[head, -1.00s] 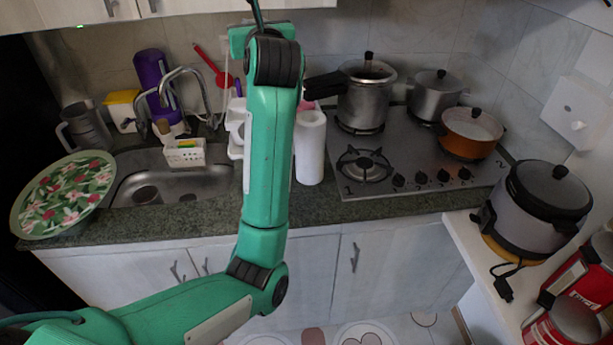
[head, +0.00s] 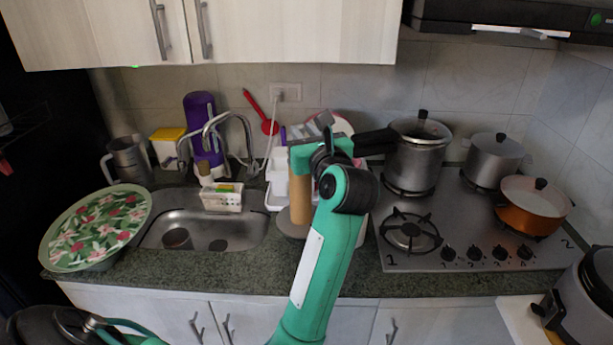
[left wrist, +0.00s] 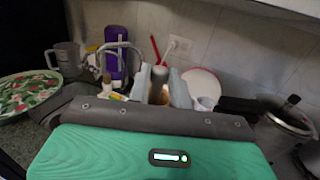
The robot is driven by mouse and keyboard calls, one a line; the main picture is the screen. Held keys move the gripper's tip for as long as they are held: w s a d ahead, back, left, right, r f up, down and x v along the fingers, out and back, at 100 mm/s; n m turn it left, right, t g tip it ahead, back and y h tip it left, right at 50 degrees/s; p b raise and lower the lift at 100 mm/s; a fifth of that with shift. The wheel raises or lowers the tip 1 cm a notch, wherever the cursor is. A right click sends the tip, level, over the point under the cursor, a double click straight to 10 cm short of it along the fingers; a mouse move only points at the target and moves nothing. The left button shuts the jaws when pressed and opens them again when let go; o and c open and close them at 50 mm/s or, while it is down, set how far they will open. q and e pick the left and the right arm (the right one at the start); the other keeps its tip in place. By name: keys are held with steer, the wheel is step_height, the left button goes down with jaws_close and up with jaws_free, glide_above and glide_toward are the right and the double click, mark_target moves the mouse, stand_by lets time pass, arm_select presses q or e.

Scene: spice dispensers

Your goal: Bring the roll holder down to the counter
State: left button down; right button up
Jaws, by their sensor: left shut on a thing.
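The roll holder (head: 300,198) is a brown upright cylinder with a pale round base (head: 287,224), at the counter behind my left arm. My left gripper (left wrist: 162,84) is shut on its upper part, seen between the two grey fingers in the left wrist view. In the head view the green gripper body sits right over the cylinder's top and the fingertips are hidden. The holder looks upright. The arm hides its right side, and I cannot tell whether the base touches the counter (head: 250,268). My right gripper is out of view.
A white rack (head: 277,185) stands close behind the holder, and the sink (head: 205,232) is to the left. A white roll (head: 362,230) shows partly right of my arm, beside the stove (head: 440,225). A pot (head: 416,155) with a dark handle stands behind.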

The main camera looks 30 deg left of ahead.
mark_target(304, 177)
arm_select(q)
step_height(304, 177, down, 10)
steer(key=p, duration=0.1)
steer(key=shift+f, duration=0.35)
steer(key=c, duration=1.7)
jaws_free()
steer(key=shift+f, duration=0.1)
steer(key=o, duration=0.4)
